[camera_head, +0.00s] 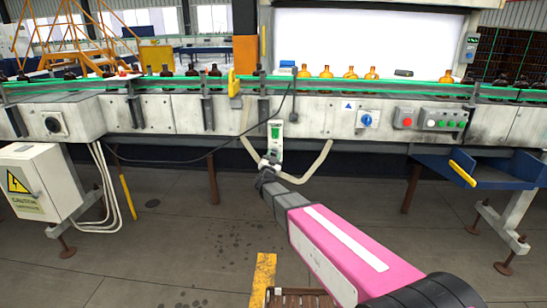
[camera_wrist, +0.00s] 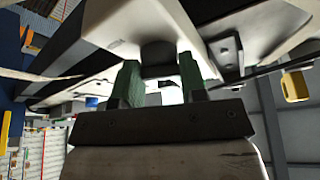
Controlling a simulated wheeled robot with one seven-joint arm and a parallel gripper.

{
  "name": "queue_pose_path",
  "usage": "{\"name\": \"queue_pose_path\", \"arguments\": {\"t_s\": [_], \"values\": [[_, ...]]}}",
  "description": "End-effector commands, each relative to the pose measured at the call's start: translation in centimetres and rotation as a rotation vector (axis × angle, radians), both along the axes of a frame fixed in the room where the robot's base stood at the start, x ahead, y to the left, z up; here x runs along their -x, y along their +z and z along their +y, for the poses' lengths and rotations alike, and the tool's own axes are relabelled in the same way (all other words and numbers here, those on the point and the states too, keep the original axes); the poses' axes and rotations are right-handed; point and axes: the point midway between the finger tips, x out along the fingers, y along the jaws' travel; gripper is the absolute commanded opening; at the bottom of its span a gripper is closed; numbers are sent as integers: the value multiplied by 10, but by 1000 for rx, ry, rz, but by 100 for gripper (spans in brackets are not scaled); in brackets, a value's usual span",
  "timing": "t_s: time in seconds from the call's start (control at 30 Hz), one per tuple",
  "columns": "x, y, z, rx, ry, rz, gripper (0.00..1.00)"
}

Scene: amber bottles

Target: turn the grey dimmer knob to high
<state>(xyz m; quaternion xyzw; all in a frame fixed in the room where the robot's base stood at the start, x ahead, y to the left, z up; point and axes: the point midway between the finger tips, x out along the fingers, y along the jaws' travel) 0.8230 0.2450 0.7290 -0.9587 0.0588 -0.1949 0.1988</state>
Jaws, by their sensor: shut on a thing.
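The grey dimmer knob (camera_wrist: 158,51) shows dark between the two green fingers of my gripper (camera_wrist: 159,76) in the wrist view. The fingers are shut on it, one on each side. A pale housing surrounds the knob above. In the head view my gripper (camera_head: 275,133) is at the front of the conveyor, at the far end of my pink arm. The knob cannot be made out there, and I cannot tell its setting.
On the conveyor front are a black rotary switch (camera_head: 53,125), a blue knob (camera_head: 367,119) and a red button (camera_head: 407,122). Amber bottles (camera_head: 350,73) stand above. A white electrical cabinet (camera_head: 38,182) is at left, a blue chute (camera_head: 480,173) at right. A black cable (camera_head: 215,148) hangs near my gripper.

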Motion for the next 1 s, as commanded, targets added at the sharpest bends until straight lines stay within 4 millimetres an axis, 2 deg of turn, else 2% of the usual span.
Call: {"name": "queue_pose_path", "arguments": {"t_s": [0.3,0.8,0.83,0.9,1.0], "values": [[0,0,0,-108,0,-2,15],[1,0,0,-126,0,-3,15],[1,0,0,-126,0,-3,45],[1,0,0,-126,0,-4,64],[0,0,0,-125,0,-4,64]]}}
